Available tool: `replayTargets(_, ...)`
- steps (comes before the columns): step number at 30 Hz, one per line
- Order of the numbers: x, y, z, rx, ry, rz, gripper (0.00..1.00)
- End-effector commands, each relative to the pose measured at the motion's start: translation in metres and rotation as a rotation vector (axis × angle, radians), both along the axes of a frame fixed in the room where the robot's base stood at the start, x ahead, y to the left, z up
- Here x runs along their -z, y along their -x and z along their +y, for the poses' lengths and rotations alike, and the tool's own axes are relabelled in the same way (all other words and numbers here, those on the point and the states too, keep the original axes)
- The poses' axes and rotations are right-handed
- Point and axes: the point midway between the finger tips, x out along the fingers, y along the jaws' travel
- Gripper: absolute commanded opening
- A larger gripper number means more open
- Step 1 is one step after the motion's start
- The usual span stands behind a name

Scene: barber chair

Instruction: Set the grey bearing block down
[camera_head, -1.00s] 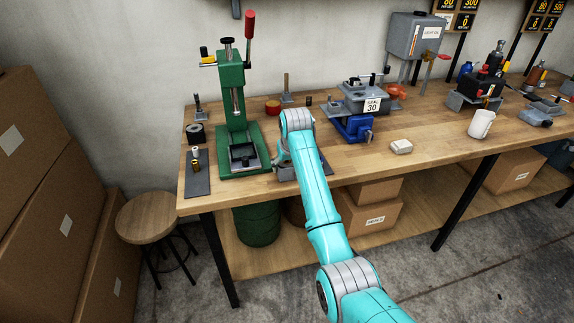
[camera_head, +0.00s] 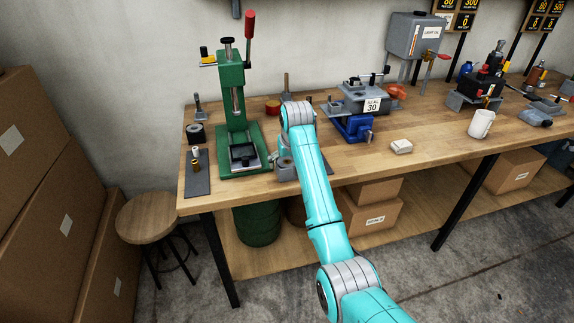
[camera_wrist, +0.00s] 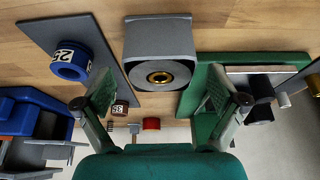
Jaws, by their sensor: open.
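The grey bearing block (camera_wrist: 158,36), with a brass-lined bore in its round face, stands on the wooden bench between a dark mat and the green press base. In the head view the block (camera_head: 286,172) shows just left of my arm, which hides part of it. My gripper (camera_wrist: 163,92) is open in the wrist view, its two fingers apart with the block beyond and between them. I see no finger touching the block. The head view hides the fingers behind my arm.
The green press (camera_head: 236,115) stands close left of the block. A dark mat (camera_wrist: 100,52) carries a blue ring (camera_wrist: 72,62) marked 25.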

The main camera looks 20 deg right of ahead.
Motion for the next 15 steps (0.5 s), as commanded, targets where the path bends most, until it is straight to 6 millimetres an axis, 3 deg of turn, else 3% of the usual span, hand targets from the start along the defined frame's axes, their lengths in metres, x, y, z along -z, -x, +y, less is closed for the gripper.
replayTargets(9, -0.060, 0.024, 0.000, 0.000, 0.000, -0.004, 0.96)
replayTargets(15, -0.083, 0.034, 0.000, 0.000, 0.000, -0.002, 0.96)
